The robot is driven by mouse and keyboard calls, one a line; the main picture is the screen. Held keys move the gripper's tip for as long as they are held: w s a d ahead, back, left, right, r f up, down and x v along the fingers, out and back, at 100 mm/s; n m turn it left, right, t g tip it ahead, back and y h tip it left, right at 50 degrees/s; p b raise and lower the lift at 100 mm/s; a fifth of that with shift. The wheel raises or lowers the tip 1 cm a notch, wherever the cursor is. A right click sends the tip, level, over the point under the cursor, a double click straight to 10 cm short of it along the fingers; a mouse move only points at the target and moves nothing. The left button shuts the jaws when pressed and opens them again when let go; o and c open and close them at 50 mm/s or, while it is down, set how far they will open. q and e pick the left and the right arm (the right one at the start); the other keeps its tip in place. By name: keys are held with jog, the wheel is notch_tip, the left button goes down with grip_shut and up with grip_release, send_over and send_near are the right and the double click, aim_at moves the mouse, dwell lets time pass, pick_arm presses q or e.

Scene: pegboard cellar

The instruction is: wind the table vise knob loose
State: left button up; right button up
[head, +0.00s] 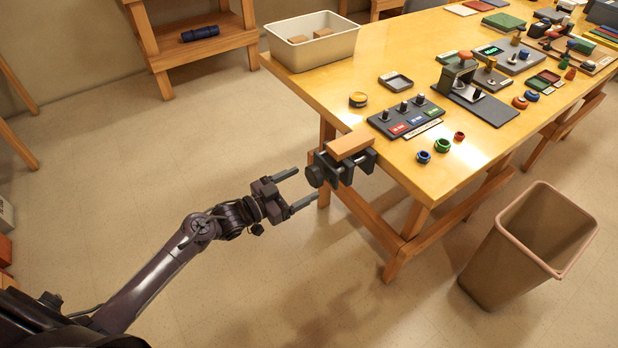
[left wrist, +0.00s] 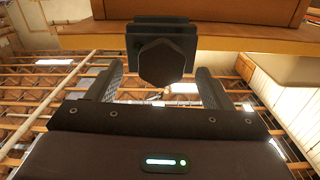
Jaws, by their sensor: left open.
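The dark grey table vise (head: 338,169) is fixed at the near left edge of the wooden table, with a tan wooden block (head: 349,145) at its top. Its dark knob (head: 314,176) sticks out to the left, towards my left gripper. My left gripper (head: 304,188) is open, its two fingers pointing at the knob. In the left wrist view the faceted knob (left wrist: 165,62) shows ahead between the two fingertips (left wrist: 164,75), with gaps on both sides. I cannot tell for sure how far the fingers reach along it. My right gripper is not in view.
The table (head: 345,95) holds a white bin (head: 312,50), a panel of three knobs (head: 405,118), colored rings and several devices. A tan waste bin (head: 530,245) stands on the floor at right. The floor around my left arm is clear.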

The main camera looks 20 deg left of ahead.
aim_at(310, 179)
pick_arm(q)
jog(key=shift+x, duration=1.25)
jog(key=shift+w+d, duration=0.15)
jog(key=shift+w, duration=0.15)
jog(key=shift+f, duration=0.1)
jog(key=c, duration=1)
jog(key=shift+o, duration=0.2)
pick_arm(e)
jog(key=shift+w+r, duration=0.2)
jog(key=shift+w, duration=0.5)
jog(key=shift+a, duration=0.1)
